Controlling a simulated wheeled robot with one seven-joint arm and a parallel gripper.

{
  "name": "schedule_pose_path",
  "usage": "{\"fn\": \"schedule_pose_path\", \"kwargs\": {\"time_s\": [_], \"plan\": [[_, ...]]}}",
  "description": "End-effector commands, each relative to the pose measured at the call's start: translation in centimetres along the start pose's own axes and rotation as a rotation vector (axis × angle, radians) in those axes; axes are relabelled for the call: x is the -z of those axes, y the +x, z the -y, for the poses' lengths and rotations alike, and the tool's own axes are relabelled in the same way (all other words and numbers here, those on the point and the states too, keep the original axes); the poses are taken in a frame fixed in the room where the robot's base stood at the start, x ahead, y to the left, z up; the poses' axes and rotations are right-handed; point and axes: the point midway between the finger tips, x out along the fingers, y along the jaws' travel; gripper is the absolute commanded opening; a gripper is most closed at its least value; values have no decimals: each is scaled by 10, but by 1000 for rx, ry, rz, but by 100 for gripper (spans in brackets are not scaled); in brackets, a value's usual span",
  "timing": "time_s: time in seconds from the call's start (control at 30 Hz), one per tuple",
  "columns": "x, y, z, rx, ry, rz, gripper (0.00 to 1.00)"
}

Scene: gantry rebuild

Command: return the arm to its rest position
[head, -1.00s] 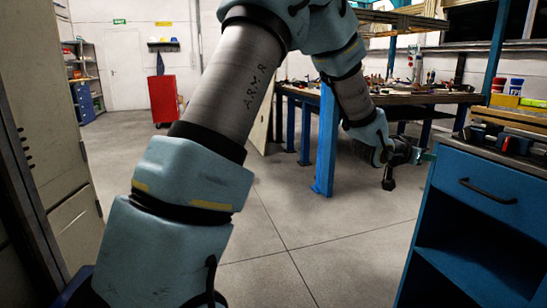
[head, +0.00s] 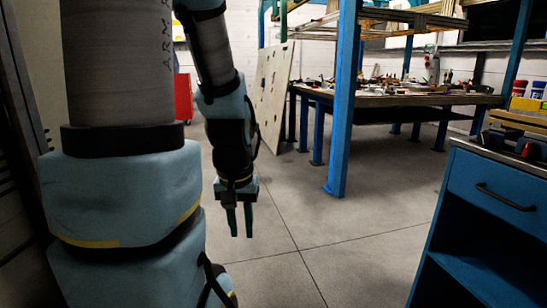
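My arm stands on the left of the head view, folded over at the top so its forearm hangs down. My gripper (head: 240,220) hangs at the end, pointing down over the open floor. Its two green fingers are apart with a narrow gap between them. Nothing shows between the fingers, and they touch nothing.
A blue cabinet (head: 490,195) with a drawer stands at the right. A blue gantry post (head: 343,110) and a cluttered workbench (head: 400,99) stand behind. A pale perforated board (head: 270,92) leans there. Lockers (head: 25,120) are close on the left. The middle floor (head: 330,245) is clear.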

Motion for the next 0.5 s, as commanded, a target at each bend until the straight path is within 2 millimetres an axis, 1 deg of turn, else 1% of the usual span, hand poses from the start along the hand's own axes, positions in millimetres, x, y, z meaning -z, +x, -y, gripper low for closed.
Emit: {"fn": "schedule_pose_path", "kwargs": {"time_s": [0.03, 0.17, 0.4, 0.5], "plan": [[5, -23, -1, 0, 5, -3, 28], [9, -49, -2, 0, 6, -4, 28], [18, -112, -2, 0, 7, -5, 28], [21, -132, -2, 0, 8, -5, 28]]}}
